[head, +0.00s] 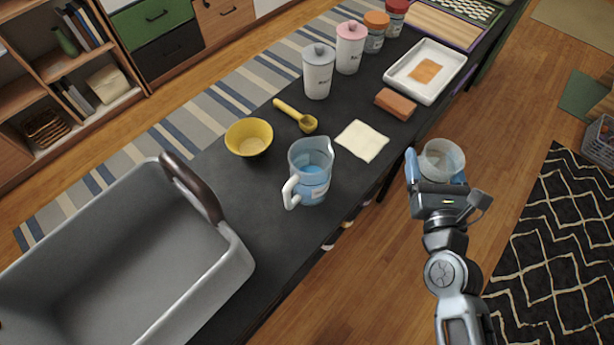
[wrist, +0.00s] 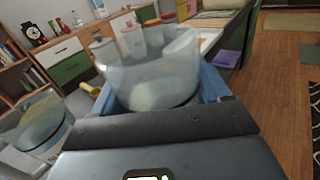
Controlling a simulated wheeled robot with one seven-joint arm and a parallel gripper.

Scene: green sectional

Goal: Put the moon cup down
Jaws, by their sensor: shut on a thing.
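The cup (head: 443,160) is a clear, pale translucent vessel; no moon marking can be made out. My gripper (head: 437,177) is shut on it, with a blue finger on each side. In the head view it is out past the right edge of the dark counter (head: 262,205), with wooden floor behind it. In the wrist view the cup (wrist: 152,72) looks upright between the fingers, and the counter items show through it.
The counter holds a blue measuring jug (head: 311,170), a cream cloth (head: 362,141), a yellow bowl (head: 249,137), a yellow scoop (head: 296,115), a brown block (head: 395,104), a white tray (head: 425,70), canisters (head: 318,72) and a large grey bin (head: 130,260). Bare counter shows around the cloth.

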